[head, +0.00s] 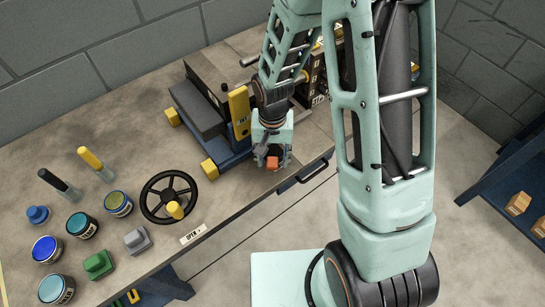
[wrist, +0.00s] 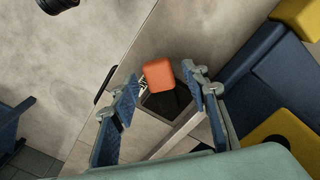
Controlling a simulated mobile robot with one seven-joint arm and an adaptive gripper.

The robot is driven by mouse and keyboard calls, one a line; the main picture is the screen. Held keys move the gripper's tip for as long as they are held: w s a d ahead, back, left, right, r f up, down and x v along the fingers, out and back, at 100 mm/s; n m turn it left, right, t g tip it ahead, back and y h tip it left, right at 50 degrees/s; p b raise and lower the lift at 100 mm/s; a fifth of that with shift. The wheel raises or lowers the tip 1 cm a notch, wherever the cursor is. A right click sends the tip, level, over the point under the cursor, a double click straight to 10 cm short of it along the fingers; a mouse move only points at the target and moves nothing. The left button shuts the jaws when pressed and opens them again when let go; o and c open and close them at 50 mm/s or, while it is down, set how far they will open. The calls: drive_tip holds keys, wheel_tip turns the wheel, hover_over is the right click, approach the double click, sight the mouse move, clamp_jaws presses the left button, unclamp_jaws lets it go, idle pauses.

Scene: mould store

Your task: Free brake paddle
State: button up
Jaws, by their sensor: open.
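An orange block-like pad (wrist: 158,74), likely the brake paddle, sits at the end of a dark part (wrist: 166,102) near the bench edge. In the wrist view it lies between the tips of my open gripper (wrist: 160,86), with space visible on both sides. In the head view the orange pad (head: 272,162) shows at the mouth of my gripper (head: 272,153). I cannot tell whether a finger touches it. Its mounting is mostly hidden by the gripper. A blue machine base with a yellow upright plate (head: 240,112) stands just left of the gripper.
A black handwheel (head: 152,190) with a yellow knob stands left of an OPEN label (head: 193,233). Several jars, a green block (head: 98,264), a grey block (head: 137,240) and two handled tools occupy the left bench. A drawer handle (head: 309,171) juts from the bench front. A blue shelf (head: 500,190) stands right.

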clamp_jaws()
drive_tip(key=shift+d+n, duration=0.1)
drive_tip(key=shift+n, duration=0.2)
drive_tip(key=n, duration=0.2)
drive_tip(key=d+n, duration=0.1)
drive_tip(key=shift+d+n, duration=0.25)
drive_tip(key=shift+n, duration=0.15)
drive_tip(key=n, duration=0.1)
drive_tip(key=d+n, duration=0.1)
drive_tip(key=n, duration=0.1)
drive_tip(key=w+n, duration=0.1)
drive_tip(key=shift+d+p, duration=0.25)
drive_tip(key=shift+p, duration=0.05)
drive_tip(key=n, duration=0.2)
drive_tip(key=w+d+n+p, duration=0.1)
drive_tip(key=n, duration=0.1)
drive_tip(key=shift+r, duration=0.1)
drive_tip(key=shift+w+d+n+p, duration=0.1)
drive_tip(key=shift+w+n+p, duration=0.25)
drive_tip(key=shift+n, duration=0.55)
drive_tip(key=shift+w+d+n+p, duration=0.1)
drive_tip(key=shift+w+n+p, duration=0.15)
drive_tip(key=shift+n, duration=0.65)
